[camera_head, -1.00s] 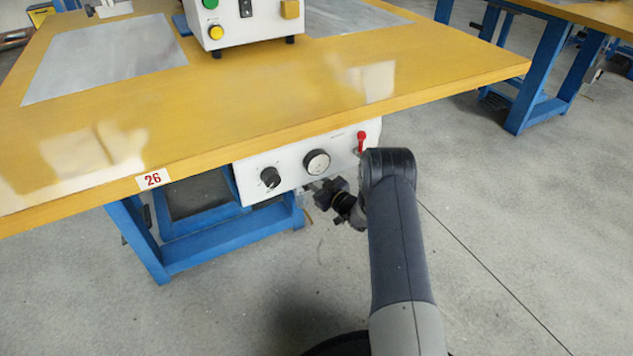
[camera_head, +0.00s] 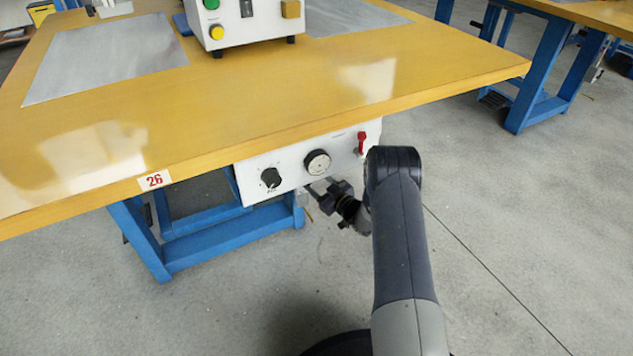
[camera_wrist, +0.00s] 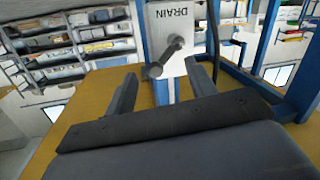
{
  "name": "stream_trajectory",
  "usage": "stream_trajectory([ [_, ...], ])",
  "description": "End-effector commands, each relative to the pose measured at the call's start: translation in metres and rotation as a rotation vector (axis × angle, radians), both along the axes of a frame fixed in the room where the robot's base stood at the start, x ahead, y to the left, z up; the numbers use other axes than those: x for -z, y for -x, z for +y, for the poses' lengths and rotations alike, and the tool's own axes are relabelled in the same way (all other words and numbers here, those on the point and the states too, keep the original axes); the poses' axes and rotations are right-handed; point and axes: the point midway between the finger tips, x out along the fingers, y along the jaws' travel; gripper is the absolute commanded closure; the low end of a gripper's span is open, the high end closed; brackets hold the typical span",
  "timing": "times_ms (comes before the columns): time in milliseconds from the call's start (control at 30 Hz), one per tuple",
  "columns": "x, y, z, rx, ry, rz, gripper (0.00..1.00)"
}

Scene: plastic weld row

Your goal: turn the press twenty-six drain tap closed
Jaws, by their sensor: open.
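In the wrist view, the drain tap (camera_wrist: 165,57) is a dark grey lever with a rounded end, on a white plate (camera_wrist: 162,18) marked DRAIN, which reads upside down. The lever lies slanted across the plate, its rounded end towards me. My gripper (camera_wrist: 161,66) is open, one finger on each side of the lever's rounded end, with gaps on both sides. In the head view, my gripper (camera_head: 317,189) is just under the front panel (camera_head: 292,165) of press 26; I cannot make out the tap there.
The panel carries a black knob (camera_head: 271,178), a round gauge (camera_head: 317,162) and a red lever (camera_head: 361,143). The yellow tabletop (camera_head: 260,95) overhangs above my gripper. A blue table leg (camera_head: 292,208) stands close to the left.

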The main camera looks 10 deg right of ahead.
Motion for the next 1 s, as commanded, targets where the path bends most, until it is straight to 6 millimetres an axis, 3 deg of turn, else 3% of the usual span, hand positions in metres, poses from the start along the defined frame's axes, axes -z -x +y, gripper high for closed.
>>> stream_trajectory([
  [200,-0.007,0.04,-0.023,0.004,-0.002,0.005,0.47],
  [433,-0.007,0.071,-0.038,0.001,0.0,0.004,0.47],
  [800,-0.006,0.078,-0.042,0.0,0.001,0.002,0.47],
  [1000,-0.006,0.078,-0.034,0.029,-0.044,0.01,0.58],
])
